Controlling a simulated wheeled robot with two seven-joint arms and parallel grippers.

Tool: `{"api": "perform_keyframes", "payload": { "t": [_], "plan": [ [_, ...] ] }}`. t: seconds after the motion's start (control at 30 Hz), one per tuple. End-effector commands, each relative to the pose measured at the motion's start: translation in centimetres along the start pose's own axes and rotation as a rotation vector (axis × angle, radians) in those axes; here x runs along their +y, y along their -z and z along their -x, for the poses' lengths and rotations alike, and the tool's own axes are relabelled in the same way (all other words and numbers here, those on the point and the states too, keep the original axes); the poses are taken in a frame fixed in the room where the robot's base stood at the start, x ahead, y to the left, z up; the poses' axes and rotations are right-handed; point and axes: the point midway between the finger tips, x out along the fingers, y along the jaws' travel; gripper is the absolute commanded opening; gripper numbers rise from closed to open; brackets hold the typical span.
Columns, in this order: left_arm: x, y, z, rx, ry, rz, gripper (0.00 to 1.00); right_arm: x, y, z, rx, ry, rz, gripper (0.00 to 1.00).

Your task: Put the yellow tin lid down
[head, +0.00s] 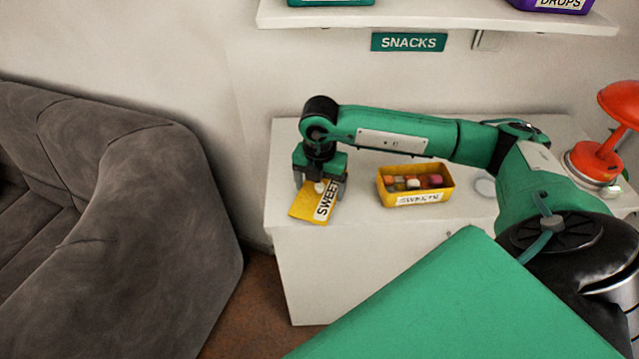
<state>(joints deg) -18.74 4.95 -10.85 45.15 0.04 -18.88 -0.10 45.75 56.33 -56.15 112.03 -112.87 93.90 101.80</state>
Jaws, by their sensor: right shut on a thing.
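The yellow tin lid (305,207) has a white label reading "SWEET" and a small pale knob. My right gripper (320,188) points down and is shut on the lid, at the left end of the white cabinet top. I cannot tell whether the lid touches the top. The open yellow tin (415,198) stands to the right of the lid, with several coloured sweets inside and a white label on its front. My left gripper is not in view.
The white cabinet (345,270) has free room between lid and tin. A red lamp (600,140) stands at its right end. A grey sofa (130,220) is on the left. A shelf (440,22) with tins and a "SNACKS" sign (408,42) are above.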

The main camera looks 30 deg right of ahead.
Motion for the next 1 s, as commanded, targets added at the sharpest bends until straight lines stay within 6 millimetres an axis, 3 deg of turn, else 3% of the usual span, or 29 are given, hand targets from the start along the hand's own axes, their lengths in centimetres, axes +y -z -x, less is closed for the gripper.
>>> {"api": "perform_keyframes", "payload": {
  "t": [0.37, 0.4, 0.5, 0.83, 1.0],
  "plan": [
    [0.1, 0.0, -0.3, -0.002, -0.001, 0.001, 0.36, 0.1, 0.0, -0.6, -0.001, -0.002, 0.0, 0.6],
    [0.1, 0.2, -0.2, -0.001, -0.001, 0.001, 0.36, 0.1, 0.0, -0.5, -0.001, -0.002, 0.0, 0.87],
    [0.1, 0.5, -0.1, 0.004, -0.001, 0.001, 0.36, 0.0, 0.0, -0.5, -0.001, -0.002, 0.0, 1.0],
    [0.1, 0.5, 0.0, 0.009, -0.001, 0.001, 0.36, 0.1, 0.0, 0.3, -0.002, -0.003, 0.001, 1.0],
    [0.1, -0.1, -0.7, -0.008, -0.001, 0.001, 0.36, 0.1, -0.1, 3.4, -0.003, -0.006, 0.001, 1.0]
  ]
}}
